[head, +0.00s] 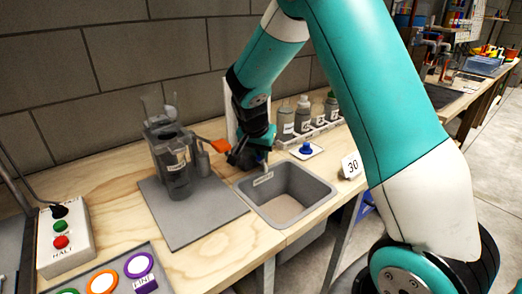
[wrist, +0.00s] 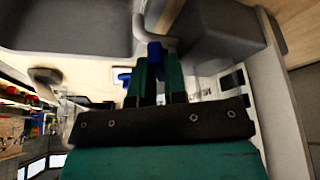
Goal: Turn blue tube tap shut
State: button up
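My gripper (head: 246,160) is low behind the sink, pointing down, in the head view. In the wrist view its two green fingers (wrist: 155,70) stand close on either side of a small blue tap handle (wrist: 154,52), with no clear gap between. A grey tube (wrist: 169,43) shows beside the handle. In the head view my gripper hides the handle. A second blue piece (wrist: 125,78) shows to the left in the wrist view; in the head view a blue knob (head: 307,148) sits on a white plate.
The grey sink (head: 285,218) is just in front of my gripper. An orange handle (head: 218,147) and a grey filter vessel (head: 176,172) stand at left. Bottles in a rack (head: 310,130) stand behind right. A "30" card (head: 350,166) stands near the bench's right edge.

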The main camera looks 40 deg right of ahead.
jog(key=o, duration=0.4)
jog(key=shift+o, duration=0.2)
